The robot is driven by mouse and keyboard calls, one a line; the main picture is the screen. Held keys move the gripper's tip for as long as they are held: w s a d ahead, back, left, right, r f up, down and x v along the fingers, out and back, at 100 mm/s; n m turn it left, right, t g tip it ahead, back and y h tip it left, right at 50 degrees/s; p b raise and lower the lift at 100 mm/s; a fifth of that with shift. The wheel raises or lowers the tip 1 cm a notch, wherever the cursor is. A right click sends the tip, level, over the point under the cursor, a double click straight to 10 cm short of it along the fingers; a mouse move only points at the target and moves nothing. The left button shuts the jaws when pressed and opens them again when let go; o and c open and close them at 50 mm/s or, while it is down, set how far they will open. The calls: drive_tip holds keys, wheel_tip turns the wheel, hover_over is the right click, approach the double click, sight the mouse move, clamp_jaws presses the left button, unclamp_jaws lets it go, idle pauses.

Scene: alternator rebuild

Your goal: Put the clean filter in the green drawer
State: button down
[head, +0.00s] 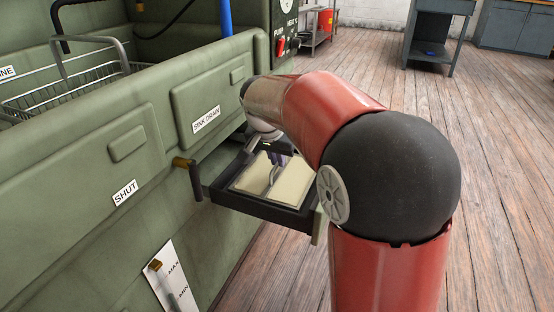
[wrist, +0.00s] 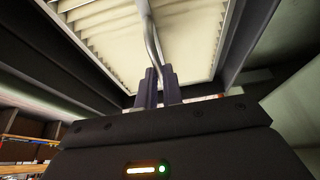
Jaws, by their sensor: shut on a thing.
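The clean filter (head: 292,184) is a cream, pleated panel with a light frame and a thin metal bar handle. It also fills the top of the wrist view (wrist: 190,32).
The green machine (head: 80,150) stands at left, with a wire basket (head: 75,85) in its sink. A dark lever with a brass pivot (head: 192,178) sits beside the drawer. My red arm covers the drawer's right side. The wooden floor (head: 480,170) at right is clear.

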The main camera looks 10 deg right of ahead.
drive_tip(key=c, duration=1.5)
unclamp_jaws()
drive_tip(key=shift+c, duration=0.2)
drive_tip(key=p+v, duration=0.2)
drive_tip(key=v, duration=0.9)
drive_tip(key=s+d+f+n+t+y, duration=0.1)
drive_tip(key=s+f+n, duration=0.2)
drive_tip(key=s, duration=0.9)
drive_tip(key=s+d+f+n+t+y, duration=0.1)
drive_tip(key=s+f+n, duration=0.3)
drive_tip(key=s, duration=0.9)
drive_tip(key=shift+d+f+y, duration=0.3)
drive_tip(key=shift+d+f, duration=0.4)
drive_tip(key=shift+f, duration=0.25)
